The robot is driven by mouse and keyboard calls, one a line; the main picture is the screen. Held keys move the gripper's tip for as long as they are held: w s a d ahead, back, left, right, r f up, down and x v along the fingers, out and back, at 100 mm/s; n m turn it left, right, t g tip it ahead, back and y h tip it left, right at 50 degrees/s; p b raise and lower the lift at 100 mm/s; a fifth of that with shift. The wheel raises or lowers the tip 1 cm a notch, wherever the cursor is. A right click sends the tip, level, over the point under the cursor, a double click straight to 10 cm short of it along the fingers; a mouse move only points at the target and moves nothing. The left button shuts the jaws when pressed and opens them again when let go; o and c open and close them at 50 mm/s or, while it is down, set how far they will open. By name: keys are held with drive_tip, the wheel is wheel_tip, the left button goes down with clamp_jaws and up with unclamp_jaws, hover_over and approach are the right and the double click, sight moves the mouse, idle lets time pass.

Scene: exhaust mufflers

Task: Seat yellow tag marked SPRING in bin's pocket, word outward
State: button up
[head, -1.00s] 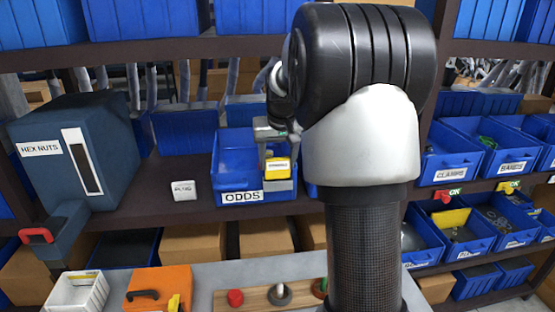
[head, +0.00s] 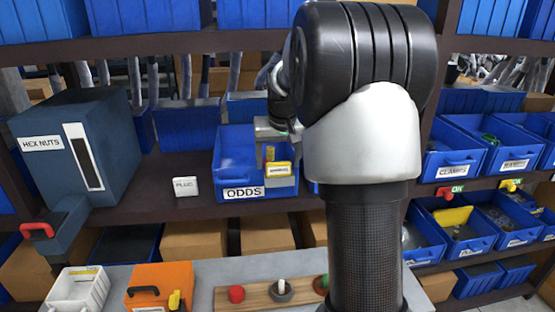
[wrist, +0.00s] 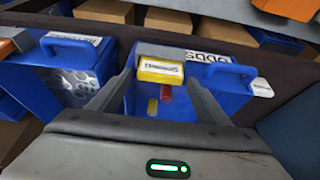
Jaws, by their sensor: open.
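The blue bin labelled ODDS (head: 228,165) stands on the middle shelf. A yellow tag (head: 279,169) with a white, dark-lettered face is at the right end of its front wall, beside the ODDS label. The lettering faces outward but is too small to read surely. I cannot tell how deep it sits in a pocket. In the wrist view the tag (wrist: 160,70) is ahead of and between the fingertips of my gripper (wrist: 160,65), which is open with a gap on both sides. The arm hides part of my gripper in the head view.
A white PLUG block (head: 185,187) stands left of the bin. The HEX NUTS box (head: 80,150) is further left. Yellow and red pieces (wrist: 166,93) show inside the bin. A neighbouring blue bin with a handle (wrist: 75,48) is close beside it in the wrist view.

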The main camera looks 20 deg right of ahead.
drive_tip(key=shift+s+d+f, duration=0.15)
drive_tip(key=shift+d, duration=0.05)
drive_tip(key=v, duration=1.7)
drive_tip(key=shift+a+r+p, duration=0.3)
drive_tip(key=shift+r+p, duration=0.05)
drive_tip(key=shift+r, duration=0.05)
drive_tip(key=s+a+n+p, duration=0.2)
drive_tip(key=s+a, duration=0.8)
drive_tip(key=s, duration=0.4)
drive_tip(key=s+a+f+n+t+y+p, duration=0.1)
drive_tip(key=s+a+f, duration=0.3)
drive_tip(key=s+f, duration=0.4)
drive_tip(key=s, duration=0.3)
drive_tip(key=shift+a, duration=0.35)
